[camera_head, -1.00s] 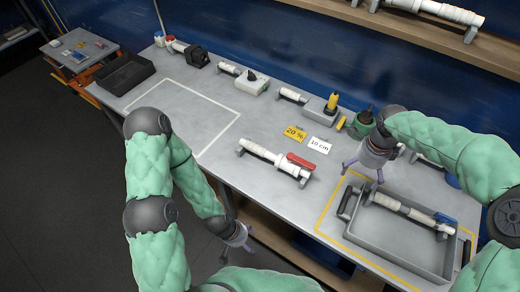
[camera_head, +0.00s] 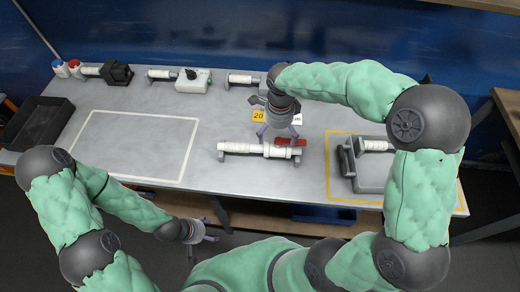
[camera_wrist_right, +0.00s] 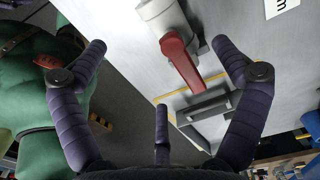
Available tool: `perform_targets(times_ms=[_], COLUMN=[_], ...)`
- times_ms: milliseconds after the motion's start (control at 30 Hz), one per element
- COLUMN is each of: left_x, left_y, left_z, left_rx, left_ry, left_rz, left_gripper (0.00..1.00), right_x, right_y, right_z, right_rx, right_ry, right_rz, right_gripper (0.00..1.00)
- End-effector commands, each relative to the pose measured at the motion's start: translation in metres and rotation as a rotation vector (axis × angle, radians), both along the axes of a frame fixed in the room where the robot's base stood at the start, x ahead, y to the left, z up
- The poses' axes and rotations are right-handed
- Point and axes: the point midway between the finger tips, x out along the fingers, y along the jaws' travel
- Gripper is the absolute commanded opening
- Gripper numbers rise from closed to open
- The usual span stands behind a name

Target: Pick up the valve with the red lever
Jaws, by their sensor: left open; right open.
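The valve with the red lever is a white pipe piece (camera_head: 240,148) lying on the table, its red lever (camera_head: 292,142) at the right end. In the right wrist view, the red lever (camera_wrist_right: 180,62) and white pipe body (camera_wrist_right: 160,18) show ahead, between and beyond the fingers. My right gripper (camera_head: 279,134) is open and empty, above the valve near its lever end. It also shows open in the right wrist view (camera_wrist_right: 163,58). My left gripper (camera_head: 205,238) is open and empty in front of the table's front edge, away from the valve.
A grey tray (camera_head: 345,165) with a white pipe piece (camera_head: 372,146) lies inside a yellow outline at right, partly hidden by my right arm. A white outlined area (camera_head: 190,150) at left is bare.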

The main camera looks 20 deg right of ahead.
Motion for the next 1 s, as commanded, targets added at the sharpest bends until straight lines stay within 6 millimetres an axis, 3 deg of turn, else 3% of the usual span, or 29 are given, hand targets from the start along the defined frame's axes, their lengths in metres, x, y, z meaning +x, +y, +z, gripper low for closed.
perform_targets(times_ms=[200,467,700,1000], left_x=[0.0,0.0,0.0,0.0], left_y=[0.0,0.0,0.0,0.0], left_z=[-0.011,-0.016,-0.03,-0.03], left_rx=[0.0,0.0,0.0,0.0], left_ry=[0.0,0.0,0.0,0.0], left_rz=[0.0,0.0,0.0,0.0], left_gripper=[0.71,0.71,0.71,0.71], right_x=[-0.001,0.0,0.002,0.002], right_y=[0.0,0.001,0.001,0.001], right_z=[-0.035,-0.052,-0.085,-0.091], right_rx=[-0.001,0.0,0.0,0.001], right_ry=[0.004,0.003,0.002,0.001], right_rz=[0.0,0.0,0.001,0.0], right_gripper=[0.97,0.97,0.97,0.97])
